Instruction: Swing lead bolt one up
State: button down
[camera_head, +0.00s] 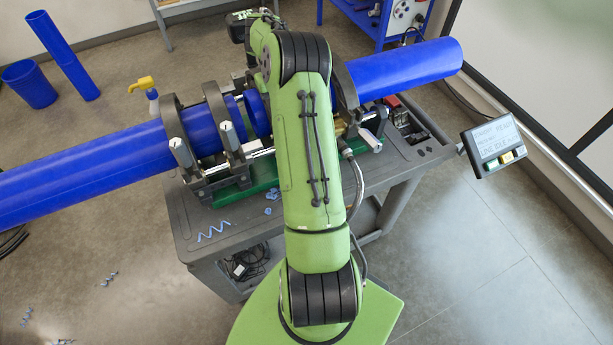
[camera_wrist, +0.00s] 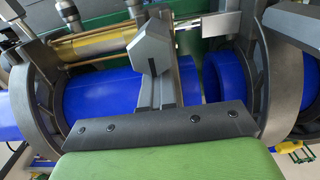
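My gripper (camera_wrist: 160,88) shows in the wrist view as grey parts reaching out from a dark bolted plate, over the blue pipe (camera_wrist: 100,97). A grey faceted block (camera_wrist: 150,47) is at its far end; I cannot tell whether it is held or whether the fingers are open. In the head view my arm hides the gripper. Clamp rings (camera_head: 180,140) hold the pipe on the cart. Pale-ended bolts (camera_head: 180,152) and (camera_head: 228,136) stand at the rings' near side. I cannot tell which is lead bolt one.
The grey cart (camera_head: 190,240) has blue shavings (camera_head: 213,231) on its top. A display box (camera_head: 494,146) stands out at its right. A yellow-topped bottle (camera_head: 146,88) stands behind the pipe. Blue pipe pieces (camera_head: 62,55) stand at the far left. Floor at the right is clear.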

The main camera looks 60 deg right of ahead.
jog(key=shift+w+d+f, duration=0.15)
jog(key=shift+w+d, duration=0.15)
jog(key=shift+w, duration=0.45)
